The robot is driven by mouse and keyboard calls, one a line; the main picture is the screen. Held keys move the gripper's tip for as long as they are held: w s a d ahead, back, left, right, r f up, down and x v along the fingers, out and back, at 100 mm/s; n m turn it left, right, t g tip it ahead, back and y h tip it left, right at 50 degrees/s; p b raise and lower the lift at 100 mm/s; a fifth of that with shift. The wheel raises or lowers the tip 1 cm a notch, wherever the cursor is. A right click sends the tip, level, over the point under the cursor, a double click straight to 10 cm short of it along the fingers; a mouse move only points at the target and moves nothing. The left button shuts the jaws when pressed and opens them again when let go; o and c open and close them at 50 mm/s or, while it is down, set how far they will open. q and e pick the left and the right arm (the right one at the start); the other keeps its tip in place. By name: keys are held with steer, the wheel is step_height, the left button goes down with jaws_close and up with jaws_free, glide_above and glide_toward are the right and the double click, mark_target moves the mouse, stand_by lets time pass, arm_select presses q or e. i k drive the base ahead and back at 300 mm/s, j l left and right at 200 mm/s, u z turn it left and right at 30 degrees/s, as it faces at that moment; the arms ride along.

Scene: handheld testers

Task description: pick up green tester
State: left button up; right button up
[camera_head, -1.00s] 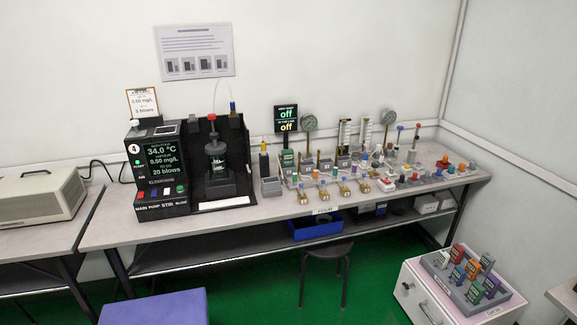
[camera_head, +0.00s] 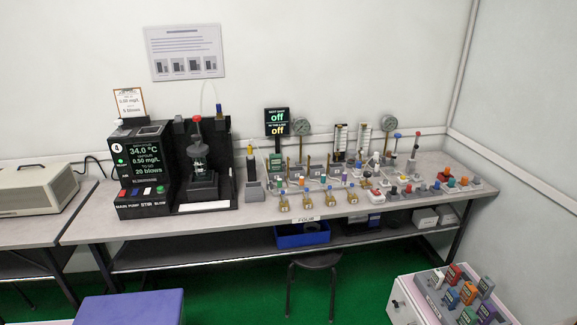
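Several handheld testers stand in a grey tray (camera_head: 424,290) on a white cabinet at the lower right. A green tester (camera_head: 467,316) shows at the front of the tray, near the bottom edge of the picture, and part of it is hidden. Around it are a blue tester (camera_head: 450,298), an orange tester (camera_head: 468,292), a red tester (camera_head: 453,273) and a purple tester (camera_head: 487,311). Neither of my grippers is in view.
The white cabinet (camera_head: 400,303) stands in front of the long grey bench (camera_head: 235,222). A dark stool (camera_head: 315,261) and a purple-blue block (camera_head: 130,307) stand before the bench. Green floor (camera_head: 240,285) lies clear between them.

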mark_target(275, 160)
steer(key=i+l+u, duration=0.25)
steer(key=i+l, duration=0.6)
